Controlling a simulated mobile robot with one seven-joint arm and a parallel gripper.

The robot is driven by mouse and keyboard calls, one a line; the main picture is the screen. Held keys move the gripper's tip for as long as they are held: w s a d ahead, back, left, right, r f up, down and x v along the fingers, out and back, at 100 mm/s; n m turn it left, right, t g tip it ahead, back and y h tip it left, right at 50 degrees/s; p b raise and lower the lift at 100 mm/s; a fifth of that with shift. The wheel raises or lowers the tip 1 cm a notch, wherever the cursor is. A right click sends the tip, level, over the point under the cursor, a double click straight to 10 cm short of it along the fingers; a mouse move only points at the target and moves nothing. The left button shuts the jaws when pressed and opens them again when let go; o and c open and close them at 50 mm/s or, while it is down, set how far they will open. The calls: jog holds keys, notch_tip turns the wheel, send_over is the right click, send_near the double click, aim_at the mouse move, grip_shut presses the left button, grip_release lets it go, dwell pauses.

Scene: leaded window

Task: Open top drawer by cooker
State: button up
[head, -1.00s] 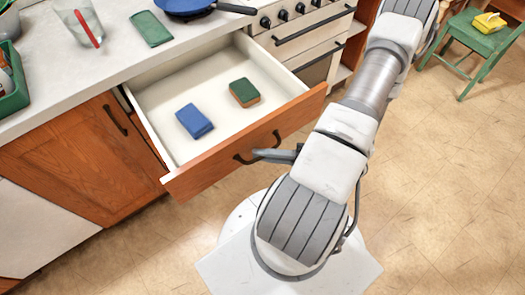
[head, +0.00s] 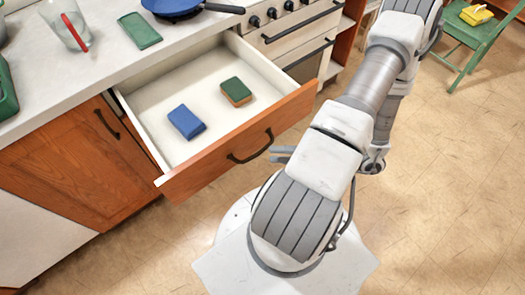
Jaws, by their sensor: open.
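The top drawer (head: 228,155) beside the cooker (head: 300,40) is pulled well out, with its white inside showing. A blue block (head: 187,122) and a green-topped sponge (head: 236,91) lie in it. The dark handle (head: 250,147) is on its wooden front. My gripper (head: 277,154) is just right of the handle, with a small gap between them. Its grey fingers show partly and the rest is hidden behind my arm. Nothing shows between the fingers.
A worktop (head: 100,80) above the drawer holds a blue pan (head: 175,8), a green cloth-like item (head: 139,31) and a glass (head: 62,25). A green chair (head: 478,35) with a yellow item stands at upper right. The floor on the right is clear.

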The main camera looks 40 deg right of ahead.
jog(key=v, duration=1.1)
jog(key=shift+d, duration=0.15)
jog(key=shift+s, duration=0.1)
